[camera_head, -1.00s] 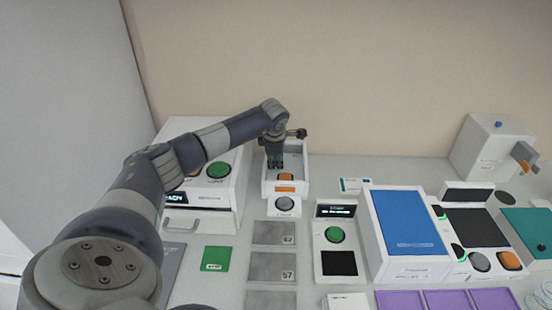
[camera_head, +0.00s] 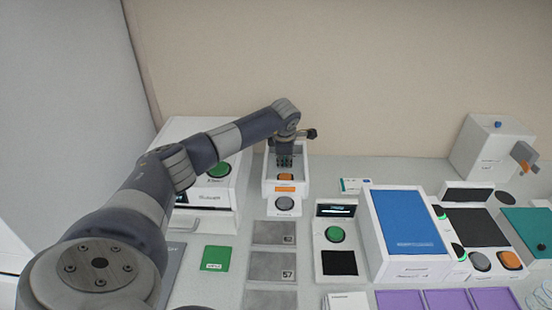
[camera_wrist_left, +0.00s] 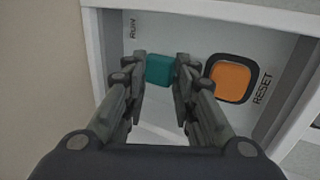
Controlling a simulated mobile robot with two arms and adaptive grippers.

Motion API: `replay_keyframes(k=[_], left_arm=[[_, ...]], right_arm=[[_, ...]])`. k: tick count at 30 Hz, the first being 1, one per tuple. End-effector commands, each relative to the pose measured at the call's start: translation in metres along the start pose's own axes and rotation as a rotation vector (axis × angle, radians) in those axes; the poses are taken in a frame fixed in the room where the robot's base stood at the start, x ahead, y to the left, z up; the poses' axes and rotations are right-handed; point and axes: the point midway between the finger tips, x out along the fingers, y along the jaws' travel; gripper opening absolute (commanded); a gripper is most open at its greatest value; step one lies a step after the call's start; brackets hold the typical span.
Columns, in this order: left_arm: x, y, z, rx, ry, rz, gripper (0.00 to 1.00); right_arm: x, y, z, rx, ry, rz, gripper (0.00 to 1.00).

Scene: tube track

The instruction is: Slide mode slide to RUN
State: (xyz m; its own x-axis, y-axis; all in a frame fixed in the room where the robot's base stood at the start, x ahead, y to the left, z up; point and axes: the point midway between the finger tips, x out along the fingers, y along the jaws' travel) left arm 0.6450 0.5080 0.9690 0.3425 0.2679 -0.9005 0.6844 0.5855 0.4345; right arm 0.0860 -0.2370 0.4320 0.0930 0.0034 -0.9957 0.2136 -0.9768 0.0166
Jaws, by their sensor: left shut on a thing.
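The teal mode slide knob (camera_wrist_left: 160,69) shows in the left wrist view, on a white panel inside a box. The printed RUN label (camera_wrist_left: 132,28) is up and left of it, and the rest of the slide's track is hidden. My left gripper (camera_wrist_left: 158,84) is shut on the teal knob, one finger on each side. In the head view my left gripper (camera_head: 284,163) points down into the white control box (camera_head: 301,185) at the back, and hides the knob there. My right gripper is not in view.
An orange button (camera_wrist_left: 229,78) marked RESET sits close right of the knob, beside my right-hand finger. The control box's raised walls surround the panel. A white machine (camera_head: 178,140) with a green button stands left, and a blue-topped box (camera_head: 408,220) stands right.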

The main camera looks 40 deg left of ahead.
Motion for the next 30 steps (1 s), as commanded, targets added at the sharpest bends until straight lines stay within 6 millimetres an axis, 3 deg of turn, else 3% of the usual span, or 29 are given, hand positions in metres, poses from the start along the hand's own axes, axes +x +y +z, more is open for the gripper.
replay_keyframes(k=[16, 27, 28, 30], left_arm=[[0.001, 0.003, 0.02, -0.003, 0.0, 0.009, 0.11], [0.0, 0.004, 0.024, -0.003, -0.002, 0.01, 0.11], [0.0, 0.004, 0.024, -0.003, -0.002, 0.01, 0.32], [-0.001, 0.003, 0.024, -0.003, -0.002, 0.009, 0.42]], right_arm=[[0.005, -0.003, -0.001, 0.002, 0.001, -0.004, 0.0], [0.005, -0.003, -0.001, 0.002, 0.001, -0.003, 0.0], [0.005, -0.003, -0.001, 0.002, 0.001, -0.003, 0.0], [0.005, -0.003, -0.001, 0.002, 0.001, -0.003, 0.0]])
